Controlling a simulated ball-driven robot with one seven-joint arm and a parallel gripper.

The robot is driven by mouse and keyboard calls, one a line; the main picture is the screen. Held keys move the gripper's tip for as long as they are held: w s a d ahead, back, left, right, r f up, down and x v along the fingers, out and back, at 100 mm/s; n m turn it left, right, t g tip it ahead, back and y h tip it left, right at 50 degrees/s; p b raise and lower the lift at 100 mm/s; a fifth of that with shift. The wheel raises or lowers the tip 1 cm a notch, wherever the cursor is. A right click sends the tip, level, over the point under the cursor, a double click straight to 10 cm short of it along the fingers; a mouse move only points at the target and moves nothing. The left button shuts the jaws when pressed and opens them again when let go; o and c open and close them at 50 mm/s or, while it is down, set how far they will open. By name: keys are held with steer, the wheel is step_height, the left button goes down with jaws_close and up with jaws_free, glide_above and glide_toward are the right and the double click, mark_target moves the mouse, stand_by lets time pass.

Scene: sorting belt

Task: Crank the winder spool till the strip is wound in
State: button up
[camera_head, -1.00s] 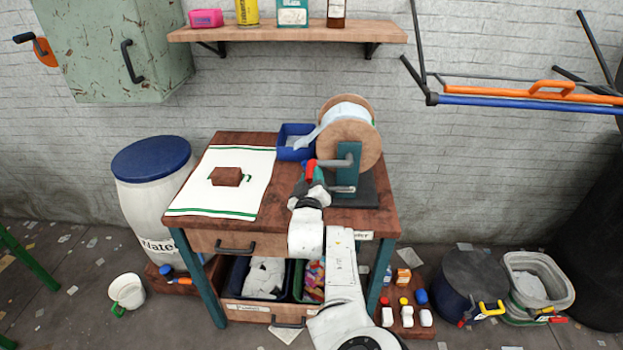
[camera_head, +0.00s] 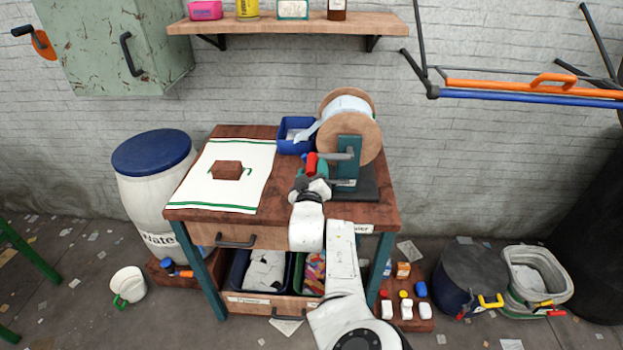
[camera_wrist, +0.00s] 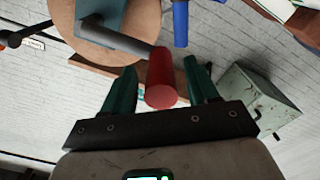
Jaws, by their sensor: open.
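The winder spool (camera_head: 352,128) stands on a green post over a dark base at the back right of the workbench. It has wooden flanges, and a pale strip (camera_head: 306,132) runs from it into a blue bin (camera_head: 284,137). Its grey crank arm ends in a red handle (camera_head: 311,164), pointing left. My gripper (camera_head: 318,170) is at the handle. In the wrist view the red handle (camera_wrist: 160,80) stands between the two green fingers (camera_wrist: 162,88) of my gripper. Gaps show on both sides, so the fingers are open around it.
A white cloth (camera_head: 212,190) with a brown block (camera_head: 227,170) lies at the bench's left. A shelf (camera_head: 280,23) with several containers hangs above. A white barrel (camera_head: 150,200) stands left of the bench. An orange and blue rail (camera_head: 520,94) juts from the wall at right.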

steer(key=shift+s+r+p, duration=0.2)
steer(key=shift+s+p, duration=0.3)
steer(key=shift+p, duration=0.3)
steer(key=s+p, duration=0.4)
steer(key=s, duration=0.5)
steer(key=shift+s+f+p, duration=0.2)
steer(key=shift+s+p, duration=0.15)
